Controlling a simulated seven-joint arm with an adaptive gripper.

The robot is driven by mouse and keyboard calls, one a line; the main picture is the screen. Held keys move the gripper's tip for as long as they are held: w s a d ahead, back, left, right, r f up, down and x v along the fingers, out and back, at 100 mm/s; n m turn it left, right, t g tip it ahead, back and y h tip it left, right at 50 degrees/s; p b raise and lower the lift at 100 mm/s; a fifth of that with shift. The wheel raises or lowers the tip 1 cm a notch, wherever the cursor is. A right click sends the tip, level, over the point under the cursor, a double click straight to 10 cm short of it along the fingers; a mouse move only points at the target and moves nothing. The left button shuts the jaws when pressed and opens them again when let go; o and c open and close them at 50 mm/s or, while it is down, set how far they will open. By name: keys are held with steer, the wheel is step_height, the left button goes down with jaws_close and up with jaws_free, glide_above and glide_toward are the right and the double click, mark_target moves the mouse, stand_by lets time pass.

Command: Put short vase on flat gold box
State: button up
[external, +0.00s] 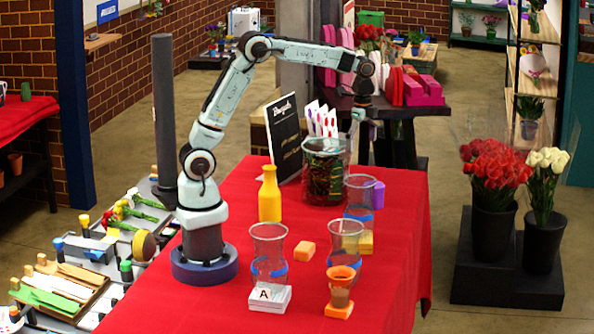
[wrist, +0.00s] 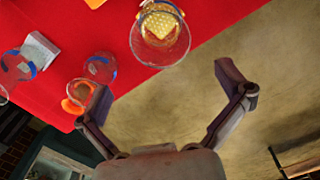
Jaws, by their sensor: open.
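A small orange-brown vase (external: 341,290), the shortest I see, appears to stand on an orange flat block (external: 339,311) at the table's front. Orange also shows beside a clear glass in the wrist view, partly behind my left finger. A gold-yellow box (external: 366,243) lies at the table's right side. A clear blue-banded glass vase (external: 360,192) appears to stand on it, and gold shows through its round rim in the wrist view (wrist: 163,30). My gripper (wrist: 168,85) is open and empty, high near the table's right edge, apart from all of these.
Another clear glass (external: 346,235) stands just behind the orange vase. A glass on a white box (external: 270,299) marked A is left of it. A yellow bottle (external: 269,195), a dark-filled glass jar (external: 325,172) and an orange block (external: 304,251) share the red table (external: 205,308).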

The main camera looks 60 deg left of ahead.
steer(key=s+a+n, duration=0.3)
steer(key=s+n, duration=0.2)
steer(key=s, duration=0.4)
steer(key=s+a+n, duration=0.4)
steer(key=s, duration=0.4)
steer(key=s+a+f+n, duration=0.1)
steer(key=s+a+n, duration=0.2)
steer(key=s, duration=0.6)
steer(key=n, duration=0.2)
steer(key=shift+s+a+n+y, duration=0.2)
steer(key=shift+s+n+y, duration=0.1)
steer(key=shift+s+y, duration=0.1)
steer(key=shift+w, duration=0.1)
